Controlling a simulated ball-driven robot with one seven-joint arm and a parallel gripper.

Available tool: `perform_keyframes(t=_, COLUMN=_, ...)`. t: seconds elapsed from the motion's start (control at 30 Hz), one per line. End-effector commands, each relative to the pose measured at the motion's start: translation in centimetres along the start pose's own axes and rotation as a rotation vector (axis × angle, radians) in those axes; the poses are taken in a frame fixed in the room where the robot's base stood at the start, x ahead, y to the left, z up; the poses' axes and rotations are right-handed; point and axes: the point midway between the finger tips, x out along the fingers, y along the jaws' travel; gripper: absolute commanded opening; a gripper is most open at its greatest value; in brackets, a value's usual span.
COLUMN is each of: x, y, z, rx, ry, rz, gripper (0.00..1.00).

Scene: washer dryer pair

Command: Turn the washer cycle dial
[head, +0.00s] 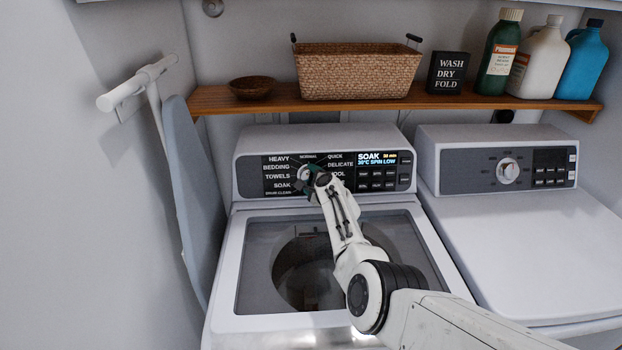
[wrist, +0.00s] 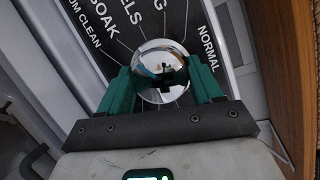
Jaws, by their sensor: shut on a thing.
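The washer (head: 225,270) stands in the middle of the head view, with a dark control panel at its back. Its cycle dial (wrist: 160,62) is a shiny round knob between the green fingers in the wrist view; in the head view my gripper partly covers it. Labels such as HEAVY, BEDDING, TOWELS, SOAK and NORMAL ring the dial. The washer display (head: 376,158) reads SOAK, 20°C, SPIN LOW. My gripper (head: 308,174) is at the panel, shut on the dial; its fingers (wrist: 162,85) sit on either side of the knob.
A dryer (head: 520,225) with its own knob (head: 508,170) stands to the right. A wooden shelf (head: 400,103) above holds a basket (head: 357,72), a bowl (head: 251,87), a sign (head: 450,73) and bottles. An ironing board (head: 190,190) leans at the left wall.

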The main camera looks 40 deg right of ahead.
Motion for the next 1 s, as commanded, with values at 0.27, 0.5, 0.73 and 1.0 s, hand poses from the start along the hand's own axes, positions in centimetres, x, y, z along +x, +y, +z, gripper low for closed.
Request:
perform_keyframes(t=0.27, x=0.01, y=0.24, z=0.12, rx=-0.013, ry=-0.002, rz=0.009, gripper=0.35)
perform_keyframes(t=0.5, x=0.01, y=0.25, z=0.13, rx=-0.012, ry=-0.002, rz=0.009, gripper=0.68)
perform_keyframes(t=0.73, x=0.01, y=0.13, z=0.07, rx=-0.012, ry=-0.001, rz=0.006, gripper=0.9)
perform_keyframes(t=1.0, x=-0.01, y=0.07, z=0.05, rx=-0.012, ry=-0.001, rz=0.005, gripper=0.9)
